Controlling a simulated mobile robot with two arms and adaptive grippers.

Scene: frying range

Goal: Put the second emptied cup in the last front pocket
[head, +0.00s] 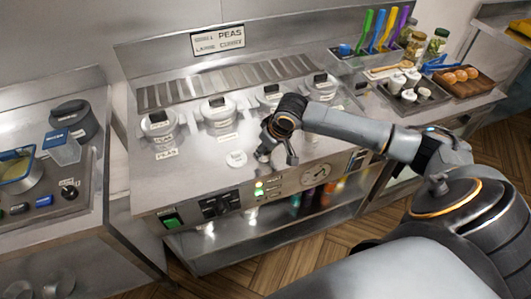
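My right gripper (277,154) hangs low over the front of the steel range top, just above the control panel. Its two fingers look spread apart, and I see no cup clearly held between them. A dark tray (438,101) at the right holds several small white cups (408,95); their contents are too small to tell. The tray's front pockets are partly covered by the cups. My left gripper is out of view.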

